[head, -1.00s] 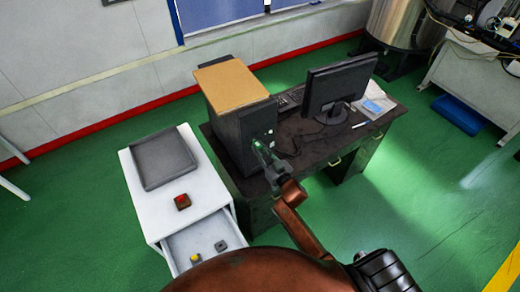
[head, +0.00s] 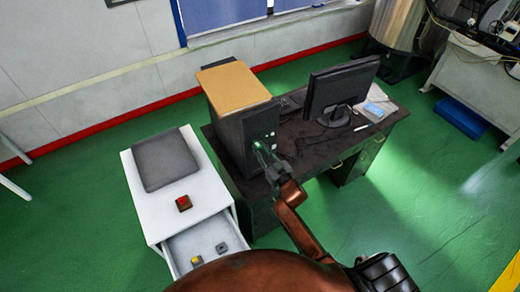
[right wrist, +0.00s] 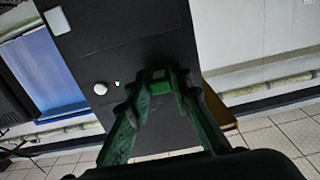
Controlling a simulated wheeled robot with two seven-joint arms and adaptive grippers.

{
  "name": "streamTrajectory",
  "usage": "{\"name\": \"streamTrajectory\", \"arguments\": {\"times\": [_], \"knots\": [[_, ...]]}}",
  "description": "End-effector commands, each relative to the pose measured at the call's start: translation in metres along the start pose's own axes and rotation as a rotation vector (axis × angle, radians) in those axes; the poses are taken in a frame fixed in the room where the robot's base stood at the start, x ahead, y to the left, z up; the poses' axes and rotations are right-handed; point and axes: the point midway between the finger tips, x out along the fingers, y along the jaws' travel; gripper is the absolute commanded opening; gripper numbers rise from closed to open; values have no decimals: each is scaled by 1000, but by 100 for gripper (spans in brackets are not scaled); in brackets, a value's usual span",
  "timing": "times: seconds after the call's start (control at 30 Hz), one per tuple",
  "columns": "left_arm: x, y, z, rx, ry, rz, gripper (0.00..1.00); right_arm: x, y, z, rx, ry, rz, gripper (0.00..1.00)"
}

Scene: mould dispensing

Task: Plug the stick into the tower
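The black tower (head: 262,122) with a tan top stands on the dark desk, and its front panel (right wrist: 85,50) fills much of the right wrist view. My right gripper (head: 260,149) is close in front of that panel. In the right wrist view its fingers (right wrist: 161,84) are closed on a small green stick (right wrist: 160,76). The stick's far end points at the panel; I cannot tell whether it touches or enters it. A round button (right wrist: 100,88) and a small white mark (right wrist: 117,84) are left of the stick. My left gripper is out of view.
A monitor (head: 340,88) and keyboard (head: 290,101) stand right of the tower on the desk (head: 310,158). At left, a white cabinet (head: 205,193) holds a dark grey tray (head: 164,160) and a red button box (head: 183,203); its open drawer (head: 205,236) holds small parts.

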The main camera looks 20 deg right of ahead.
Motion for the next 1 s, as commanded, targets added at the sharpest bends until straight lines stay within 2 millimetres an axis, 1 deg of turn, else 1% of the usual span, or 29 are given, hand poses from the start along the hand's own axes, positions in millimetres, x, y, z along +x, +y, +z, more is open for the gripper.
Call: {"name": "streamTrajectory", "arguments": {"times": [0.03, 0.23, 0.47, 0.57, 0.67, 1.0], "knots": [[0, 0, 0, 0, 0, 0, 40, 0, 0, 0, 0, 0, 0, 24], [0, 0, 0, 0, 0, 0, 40, 0, 0, 0, 0, 0, 0, 37], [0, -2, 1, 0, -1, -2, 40, 0, 0, 0, 0, 0, 0, 37], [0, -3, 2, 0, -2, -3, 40, -4, 0, 1, 0, -1, 0, 37], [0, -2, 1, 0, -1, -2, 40, -16, 1, 1, -1, -1, 0, 37], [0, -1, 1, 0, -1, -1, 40, -85, 0, 2, 2, -3, 1, 37]]}}
